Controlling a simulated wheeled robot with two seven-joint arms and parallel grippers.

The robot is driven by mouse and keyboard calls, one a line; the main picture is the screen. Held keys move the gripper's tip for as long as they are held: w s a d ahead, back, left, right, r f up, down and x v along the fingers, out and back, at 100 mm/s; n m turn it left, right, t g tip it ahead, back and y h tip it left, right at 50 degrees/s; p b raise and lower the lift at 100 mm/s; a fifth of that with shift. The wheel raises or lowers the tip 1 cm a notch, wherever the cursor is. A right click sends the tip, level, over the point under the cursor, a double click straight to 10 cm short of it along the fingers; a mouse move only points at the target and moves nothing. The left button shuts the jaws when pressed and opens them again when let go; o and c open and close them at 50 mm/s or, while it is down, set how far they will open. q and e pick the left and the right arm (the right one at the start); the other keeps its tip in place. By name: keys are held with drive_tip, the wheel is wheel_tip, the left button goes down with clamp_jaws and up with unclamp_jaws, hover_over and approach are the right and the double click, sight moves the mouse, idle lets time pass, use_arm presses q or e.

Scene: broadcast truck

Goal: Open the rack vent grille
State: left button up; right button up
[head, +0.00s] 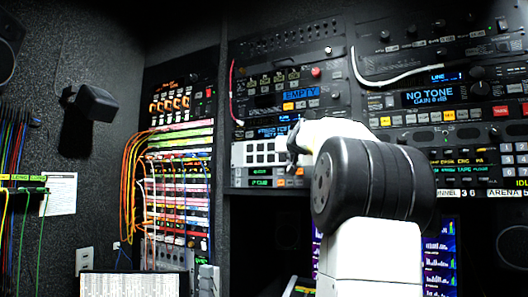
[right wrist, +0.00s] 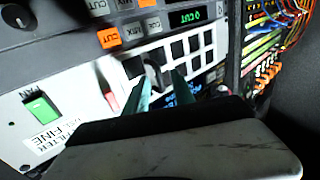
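The vent grille is a white panel with rows of dark square openings (head: 262,154), set low in the middle rack in the head view. In the right wrist view the grille (right wrist: 195,45) fills the upper middle, with a dark grey looped handle or knob (right wrist: 154,73) at its near side. My right gripper (right wrist: 162,78) is in front of it, its two greenish fingers apart with the dark piece seen between them. I cannot tell whether they touch it. In the head view my right gripper (head: 293,147) is mostly hidden behind my own wrist. My left gripper is not in view.
A green fan switch (right wrist: 42,108) and a filter label (right wrist: 55,135) sit left of the grille in the wrist view. Orange-lit buttons (right wrist: 110,37) lie just above. Patch cables (head: 130,190) hang left of the grille in the head view. A laptop-like screen (head: 130,284) stands at the bottom.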

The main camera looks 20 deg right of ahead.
drive_tip(key=shift+w+d, duration=0.15)
drive_tip(key=shift+w, duration=0.25)
clamp_jaws()
idle(1.2)
